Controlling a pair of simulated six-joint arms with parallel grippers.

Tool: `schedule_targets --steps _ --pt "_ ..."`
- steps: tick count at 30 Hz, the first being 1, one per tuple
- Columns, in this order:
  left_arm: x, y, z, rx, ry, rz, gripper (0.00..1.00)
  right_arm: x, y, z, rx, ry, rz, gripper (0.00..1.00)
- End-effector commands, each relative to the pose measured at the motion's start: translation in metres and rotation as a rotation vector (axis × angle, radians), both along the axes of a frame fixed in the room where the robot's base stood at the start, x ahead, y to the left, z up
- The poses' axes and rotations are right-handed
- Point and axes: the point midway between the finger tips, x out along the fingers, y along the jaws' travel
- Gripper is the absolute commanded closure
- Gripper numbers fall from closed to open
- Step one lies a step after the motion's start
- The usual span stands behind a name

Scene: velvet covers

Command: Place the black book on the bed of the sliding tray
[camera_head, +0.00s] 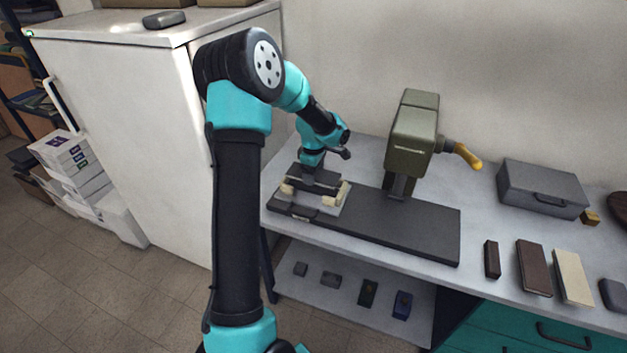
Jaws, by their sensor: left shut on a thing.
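My left gripper (314,172) points down over the left end of the press base and is shut on a dark, flat thing that looks like the black book (313,181). The gripper hides part of it, and I cannot tell whether it touches the tray below. The sliding tray (327,209) is a light grey plate with cream blocks at its sides, at the left end of the long black base (415,228). My right gripper is not in view.
The olive-green press (412,135), with a yellow-ended handle (466,155), stands right of the tray. A grey case (542,188), a dark brown book (533,268) and a cream book (572,277) lie further right. A white cabinet (125,130) stands left of the bench.

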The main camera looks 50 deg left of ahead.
Motion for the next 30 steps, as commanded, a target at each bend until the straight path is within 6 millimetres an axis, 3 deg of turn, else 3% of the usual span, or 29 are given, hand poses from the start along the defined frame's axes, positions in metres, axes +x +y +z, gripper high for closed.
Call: schedule_targets --steps 8,18,30 --pt "0.000 0.000 0.000 0.000 0.000 0.000 0.54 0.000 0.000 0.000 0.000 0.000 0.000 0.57" --pt "0.000 0.000 -0.034 0.000 0.001 0.000 0.54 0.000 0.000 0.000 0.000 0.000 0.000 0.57" --pt "0.000 0.000 -0.037 0.000 -0.001 0.000 0.54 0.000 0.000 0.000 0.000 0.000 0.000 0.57"
